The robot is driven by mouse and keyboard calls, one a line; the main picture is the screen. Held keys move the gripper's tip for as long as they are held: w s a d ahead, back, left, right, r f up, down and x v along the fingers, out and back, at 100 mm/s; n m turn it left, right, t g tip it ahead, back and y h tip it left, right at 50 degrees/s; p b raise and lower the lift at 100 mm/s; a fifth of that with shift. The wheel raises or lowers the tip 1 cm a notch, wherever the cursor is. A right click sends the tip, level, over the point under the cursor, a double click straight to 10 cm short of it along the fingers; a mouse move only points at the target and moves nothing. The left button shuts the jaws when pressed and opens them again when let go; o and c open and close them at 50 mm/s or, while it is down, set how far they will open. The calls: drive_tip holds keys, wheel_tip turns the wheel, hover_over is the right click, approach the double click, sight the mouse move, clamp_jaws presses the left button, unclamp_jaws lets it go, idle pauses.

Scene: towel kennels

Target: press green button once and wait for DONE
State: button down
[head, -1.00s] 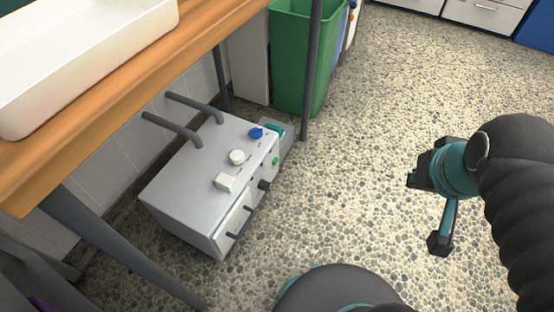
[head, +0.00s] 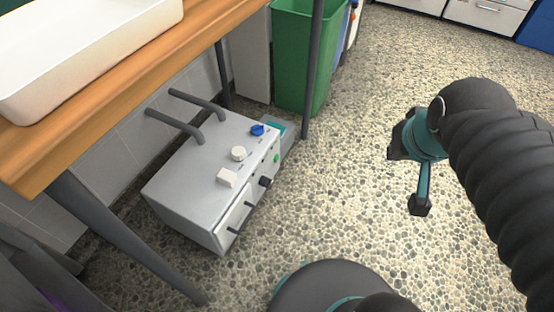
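A grey metal box-shaped machine (head: 190,180) stands on the floor under the wooden table. A small green button (head: 277,158) shows on its right-facing front panel. No DONE sign is readable from here. My gripper (head: 408,180) is in the air to the right of the machine, well apart from the button. Its two fingers are spread wide and nothing is between them.
A wooden table (head: 120,98) with a white basin (head: 90,50) overhangs the machine, and its grey legs stand around it. A green bin (head: 293,60) stands behind. Two grey pipes (head: 185,120) rise from the machine's top. The pebbled floor (head: 340,190) between machine and gripper is clear.

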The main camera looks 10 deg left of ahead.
drive_tip(key=w+f+n+t, duration=0.1)
drive_tip(key=w+f, duration=0.2)
drive_tip(key=w, duration=0.7)
drive_tip(key=w+f+n, duration=0.1)
drive_tip(key=w+f, duration=0.3)
drive_tip(key=w, duration=0.5)
drive_tip(key=w+a+f+n+t+y, duration=0.1)
drive_tip(key=w+a+f+n, duration=0.15)
drive_tip(key=w+f, duration=0.9)
drive_tip(key=w+a+f+n+y, duration=0.1)
drive_tip(key=w+a+f, duration=0.2)
drive_tip(key=f, duration=0.5)
drive_tip(key=w+a+f+n+y, duration=0.1)
drive_tip(key=w+a+f+y, duration=0.15)
drive_tip(key=f, duration=0.55)
drive_tip(key=s+a+f+y, duration=0.1)
drive_tip(key=s+a+f, duration=0.1)
drive_tip(key=f, duration=0.7)
drive_tip(key=s+a+f+n+y, duration=0.1)
drive_tip(key=a+f, duration=0.3)
drive_tip(key=f, duration=0.6)
drive_tip(key=shift+s+a+y, duration=0.25)
drive_tip(key=shift+s+y, duration=0.1)
drive_tip(key=shift+s, duration=0.55)
